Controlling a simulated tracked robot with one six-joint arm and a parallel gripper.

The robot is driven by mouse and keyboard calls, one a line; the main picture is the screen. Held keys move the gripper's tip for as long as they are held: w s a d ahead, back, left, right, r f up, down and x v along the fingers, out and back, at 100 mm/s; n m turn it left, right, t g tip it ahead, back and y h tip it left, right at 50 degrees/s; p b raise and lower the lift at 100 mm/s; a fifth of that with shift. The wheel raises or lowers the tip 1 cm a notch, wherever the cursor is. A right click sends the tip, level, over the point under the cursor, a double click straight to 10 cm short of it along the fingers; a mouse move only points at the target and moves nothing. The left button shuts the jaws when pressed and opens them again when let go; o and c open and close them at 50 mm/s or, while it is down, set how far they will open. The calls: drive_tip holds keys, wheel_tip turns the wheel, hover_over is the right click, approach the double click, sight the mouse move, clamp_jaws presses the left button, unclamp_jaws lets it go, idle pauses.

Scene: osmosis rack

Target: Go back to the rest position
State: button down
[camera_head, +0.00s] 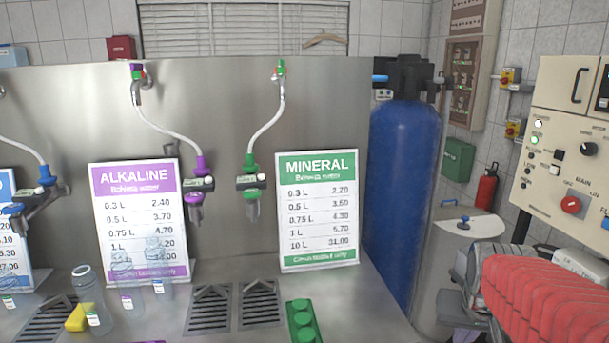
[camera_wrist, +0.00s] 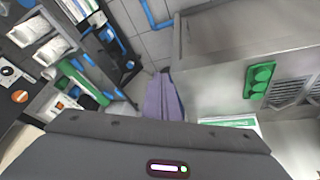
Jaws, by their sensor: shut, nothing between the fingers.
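My gripper (camera_wrist: 164,97) shows in the wrist view as purple-grey fingers pressed together beyond the dark wrist housing. It is shut and empty, apart from the counter and its goods. In the head view, my red ribbed arm reaches in at the lower right; its fingers cannot be made out there.
The steel counter (camera_head: 350,310) carries an ALKALINE sign (camera_head: 135,215), a MINERAL sign (camera_head: 317,210), several clear bottles and a green holder (camera_head: 303,320), also in the wrist view (camera_wrist: 259,80). A blue tank (camera_head: 402,190) and a control panel (camera_head: 565,150) stand right.

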drive_tip(key=s+a+r+n+y, duration=0.1)
drive_tip(key=s+a+n, duration=0.1)
drive_tip(key=s+a, duration=0.3)
drive_tip(key=s+a+r+n+t+y, duration=0.1)
drive_tip(key=s+a, duration=0.4)
drive_tip(key=a, duration=0.8)
drive_tip(key=shift+s+a+n, duration=0.15)
drive_tip(key=shift+a+n, duration=0.15)
drive_tip(key=shift+n, duration=0.5)
